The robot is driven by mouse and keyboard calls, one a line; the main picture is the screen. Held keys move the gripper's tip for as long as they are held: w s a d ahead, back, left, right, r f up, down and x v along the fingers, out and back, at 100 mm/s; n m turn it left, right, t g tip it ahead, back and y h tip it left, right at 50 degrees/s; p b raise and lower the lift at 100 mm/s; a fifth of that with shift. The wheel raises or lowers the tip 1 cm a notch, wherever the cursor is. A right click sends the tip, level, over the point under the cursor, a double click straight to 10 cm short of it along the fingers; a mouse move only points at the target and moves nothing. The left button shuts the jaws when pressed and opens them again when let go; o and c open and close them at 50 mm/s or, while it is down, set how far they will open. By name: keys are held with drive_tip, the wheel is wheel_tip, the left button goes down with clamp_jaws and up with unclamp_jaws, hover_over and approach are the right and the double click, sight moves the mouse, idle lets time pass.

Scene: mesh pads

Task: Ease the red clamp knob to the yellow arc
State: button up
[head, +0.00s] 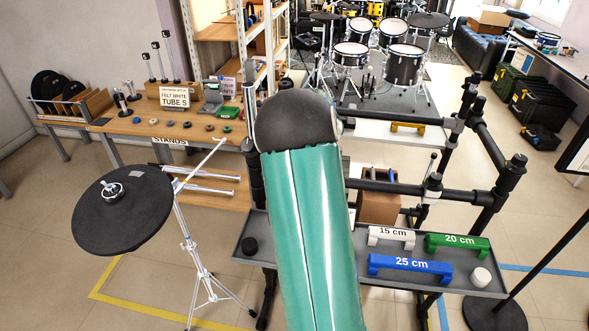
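I cannot make out a red clamp knob or a yellow arc in the head view. A black pipe rack (472,191) with several black clamps stands right of centre, and one of its clamps (433,185) sits on the middle bar. My teal arm link with its dark rounded end rises through the middle of the view and hides the rack's middle. My gripper is not in view.
A grey tray (376,285) at the front holds a white (391,237), a green (458,245) and a blue (410,268) length block. A black cymbal pad (122,210) on a tripod stands left. A wooden bench (190,127) and drum kit (404,64) lie behind.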

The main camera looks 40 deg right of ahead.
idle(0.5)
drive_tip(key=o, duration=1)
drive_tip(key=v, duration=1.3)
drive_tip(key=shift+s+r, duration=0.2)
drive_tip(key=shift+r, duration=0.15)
